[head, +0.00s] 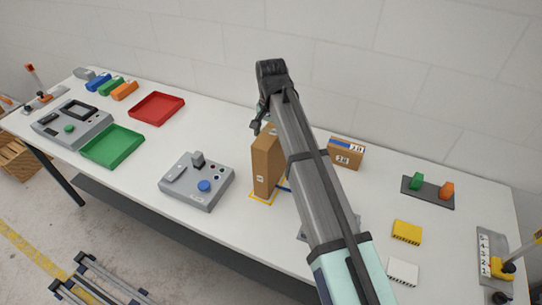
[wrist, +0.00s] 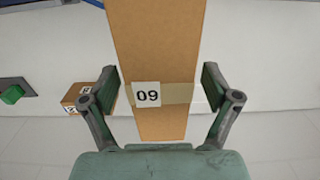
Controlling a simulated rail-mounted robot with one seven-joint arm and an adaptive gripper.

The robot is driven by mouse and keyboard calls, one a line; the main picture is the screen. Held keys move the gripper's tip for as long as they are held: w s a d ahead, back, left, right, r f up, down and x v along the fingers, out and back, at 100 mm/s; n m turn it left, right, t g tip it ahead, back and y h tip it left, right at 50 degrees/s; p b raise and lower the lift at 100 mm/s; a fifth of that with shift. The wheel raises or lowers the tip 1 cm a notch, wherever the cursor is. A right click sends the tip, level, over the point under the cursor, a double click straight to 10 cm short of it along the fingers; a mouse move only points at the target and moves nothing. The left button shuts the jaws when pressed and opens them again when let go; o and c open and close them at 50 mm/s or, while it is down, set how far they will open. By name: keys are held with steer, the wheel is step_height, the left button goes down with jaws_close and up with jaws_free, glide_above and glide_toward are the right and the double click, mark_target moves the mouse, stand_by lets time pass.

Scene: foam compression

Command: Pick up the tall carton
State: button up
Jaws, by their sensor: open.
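The tall carton (head: 266,163) is a brown upright box on the white table, within a yellow outline, partly hidden behind my arm in the head view. In the wrist view the carton (wrist: 152,42) fills the middle, with a tan tape band and a white label reading 09. My gripper (wrist: 160,85) is open, with one finger on each side of the carton and a visible gap on both sides. Whether the fingers reach fully around its depth cannot be told. In the head view the fingers are largely hidden by my arm.
A small carton (head: 346,153) stands right of my arm. A grey control box (head: 197,181) with a blue button is left of the tall carton. Red (head: 157,107) and green (head: 112,146) trays lie farther left. A yellow block (head: 407,232) and white block (head: 402,271) lie at right.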

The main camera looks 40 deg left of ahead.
steer(key=shift+f, duration=1.2)
jaws_close()
steer(key=shift+r, duration=0.15)
